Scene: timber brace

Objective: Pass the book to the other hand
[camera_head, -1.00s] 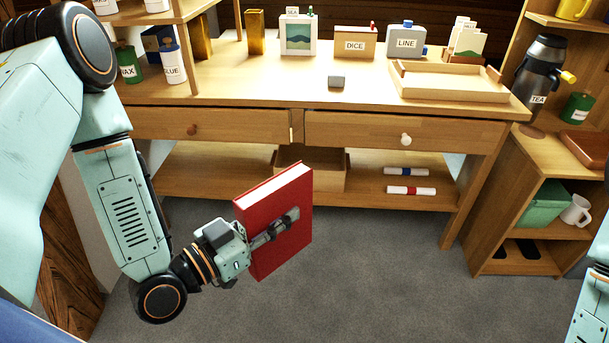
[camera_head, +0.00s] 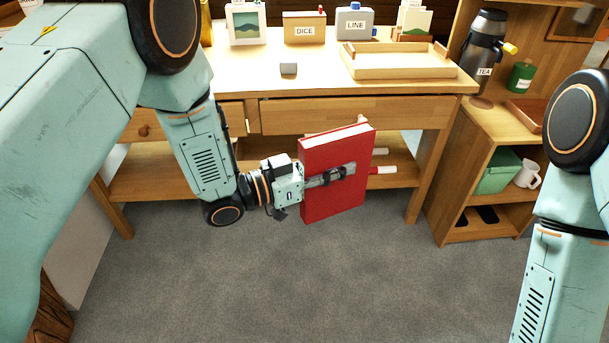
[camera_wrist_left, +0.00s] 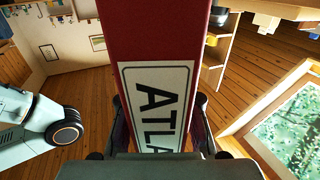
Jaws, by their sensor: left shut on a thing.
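The red book (camera_head: 335,190) is upright in the middle of the head view, its white page edges on top. My left gripper (camera_head: 332,175) is shut on it, with a finger lying across the near cover. The book is held in the air in front of the desk. In the left wrist view the book's red spine (camera_wrist_left: 155,35) with a white label reading "ATLA" fills the middle, between the fingers. My right arm comes in at the right edge of the head view, apart from the book; its gripper is out of the picture.
The wooden desk (camera_head: 350,112) with drawers stands behind the book. On it are a tray (camera_head: 400,68), a small grey block (camera_head: 288,69) and labelled boxes. The grey floor in front is clear.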

